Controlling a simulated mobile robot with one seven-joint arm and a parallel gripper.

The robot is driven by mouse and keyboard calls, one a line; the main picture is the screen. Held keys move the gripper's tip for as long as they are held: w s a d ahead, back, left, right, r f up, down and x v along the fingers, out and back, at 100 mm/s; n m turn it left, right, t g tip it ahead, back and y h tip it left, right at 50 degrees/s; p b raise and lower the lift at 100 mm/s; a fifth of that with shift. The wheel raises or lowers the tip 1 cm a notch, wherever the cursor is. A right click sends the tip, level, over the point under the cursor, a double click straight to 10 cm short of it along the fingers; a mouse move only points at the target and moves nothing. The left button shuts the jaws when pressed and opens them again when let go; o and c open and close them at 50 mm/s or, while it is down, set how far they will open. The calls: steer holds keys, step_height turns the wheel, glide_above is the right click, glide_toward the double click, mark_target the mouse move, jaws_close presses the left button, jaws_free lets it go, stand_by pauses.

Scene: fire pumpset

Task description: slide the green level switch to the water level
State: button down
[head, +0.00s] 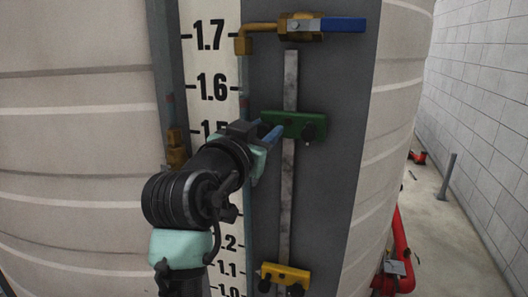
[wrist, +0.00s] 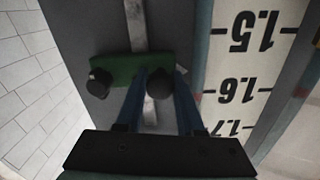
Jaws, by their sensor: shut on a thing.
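The green level switch (head: 290,125) sits on a vertical grey rail (head: 290,80), a little above the 1.5 mark's height in the head view. It has two black knobs; it also shows in the wrist view (wrist: 125,70), which is upside down. My gripper (head: 270,136) reaches it from the lower left. Its blue fingers (wrist: 160,95) stand either side of the black knob nearer the scale, and are shut on it. A narrow upright tube (head: 243,102) runs beside the white scale (head: 213,60), with a small reddish mark near 1.6. The water level is hard to make out.
A yellow switch (head: 285,276) sits lower on the same rail. A brass valve with a blue handle (head: 342,25) is above. The pale tank (head: 75,130) curves behind; a block wall (head: 485,80) and red pipe (head: 400,240) are at right.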

step_height(320, 180, up, 5)
steer(key=shift+f+p, duration=0.1)
steer(key=shift+p, duration=0.5)
steer(key=c, duration=0.5)
jaws_free()
steer(key=shift+c, duration=0.2)
steer(key=shift+f, duration=0.1)
steer(key=shift+s+a, duration=0.1)
steer(key=shift+s, duration=0.1)
steer(key=b+v, duration=0.6)
steer(key=v, duration=0.6)
steer(key=shift+s, duration=0.3)
